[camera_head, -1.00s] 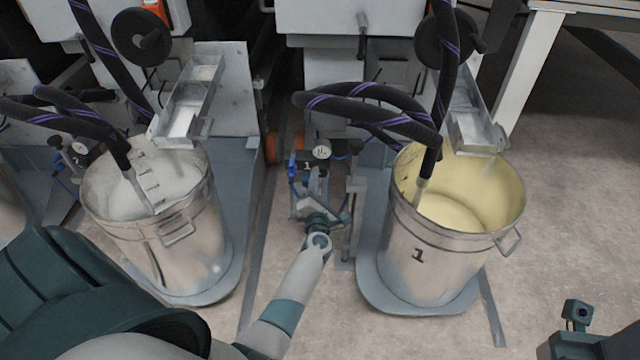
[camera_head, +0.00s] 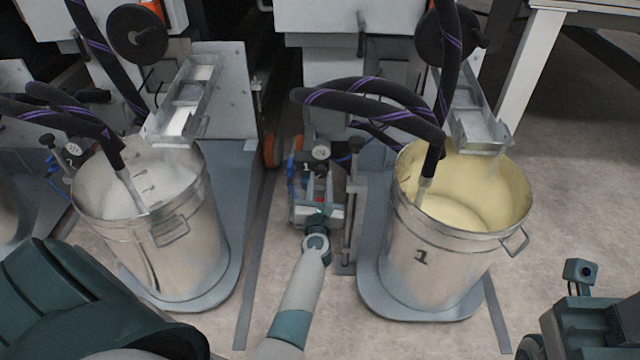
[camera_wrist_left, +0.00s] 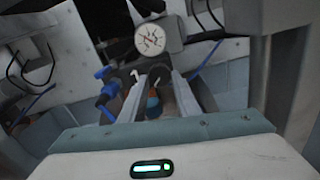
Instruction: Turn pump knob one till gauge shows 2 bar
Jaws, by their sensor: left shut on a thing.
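Pump one (camera_head: 318,198), marked with a 1, stands on the floor between two metal buckets. Its round white gauge (camera_head: 321,152) sits at the top; in the wrist view the gauge (camera_wrist_left: 150,41) shows a red needle, but its numbers are too small to read. My left gripper (camera_head: 319,193) reaches over the pump from the front. In the wrist view its two pale fingers close on the pump knob (camera_wrist_left: 154,101), of which a dark, blue and orange part shows between them. The knob is mostly hidden in the head view. My right gripper's fingers are not visible.
The right bucket (camera_head: 421,258), marked 1, holds pale yellow liquid; the left bucket (camera_head: 165,255) holds white. Black hoses (camera_head: 370,103) arch from the right bucket towards the pump. A blue valve (camera_wrist_left: 104,90) sits left of my fingers.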

